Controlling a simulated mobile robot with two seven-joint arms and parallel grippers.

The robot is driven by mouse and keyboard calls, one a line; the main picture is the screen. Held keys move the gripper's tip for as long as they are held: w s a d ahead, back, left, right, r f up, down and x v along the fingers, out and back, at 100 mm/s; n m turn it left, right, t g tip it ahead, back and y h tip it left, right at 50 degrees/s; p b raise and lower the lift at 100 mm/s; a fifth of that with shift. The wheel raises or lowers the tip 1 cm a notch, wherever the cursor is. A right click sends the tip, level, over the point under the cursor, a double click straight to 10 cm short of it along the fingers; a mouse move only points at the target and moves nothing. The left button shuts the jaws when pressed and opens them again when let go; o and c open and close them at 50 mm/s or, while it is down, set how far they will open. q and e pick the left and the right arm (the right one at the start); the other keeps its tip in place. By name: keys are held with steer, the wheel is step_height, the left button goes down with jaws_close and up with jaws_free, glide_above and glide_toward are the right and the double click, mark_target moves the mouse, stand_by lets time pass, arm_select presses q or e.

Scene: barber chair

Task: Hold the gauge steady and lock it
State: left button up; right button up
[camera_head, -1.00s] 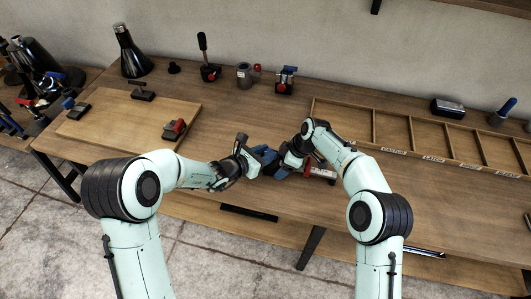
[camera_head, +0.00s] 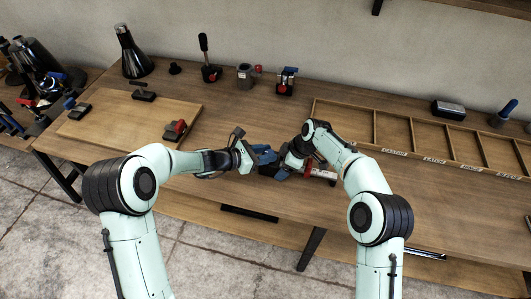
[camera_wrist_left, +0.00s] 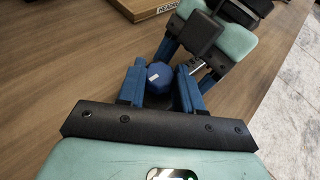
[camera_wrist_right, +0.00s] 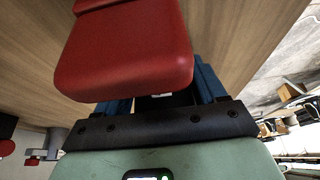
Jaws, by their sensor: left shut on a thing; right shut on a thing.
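The gauge shows in the head view as a red-and-white part (camera_head: 320,173) sticking out to the right of my right gripper (camera_head: 288,160). In the right wrist view its large red part (camera_wrist_right: 125,50) fills the middle, and my right gripper (camera_wrist_right: 160,100) is shut on the gauge body, mostly hidden behind the red. In the left wrist view a blue faceted knob (camera_wrist_left: 160,77) sits between the fingers of my left gripper (camera_wrist_left: 162,85), which is shut on it. A short metal rod (camera_wrist_left: 198,65) shows beside the knob. The two grippers are close together, facing each other.
A compartment tray (camera_head: 408,153) lies at the right. A wooden board (camera_head: 115,118) with small clamps is at the left. A lever tool (camera_head: 208,70), a metal cup (camera_head: 245,76) and a blue-topped clamp (camera_head: 286,82) stand at the back. The table between is clear.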

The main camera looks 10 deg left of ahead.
arm_select(q)
steer(key=o, duration=1)
steer(key=shift+o, duration=0.2)
steer(key=v, duration=1.2)
arm_select(e)
steer(key=o, duration=1.5)
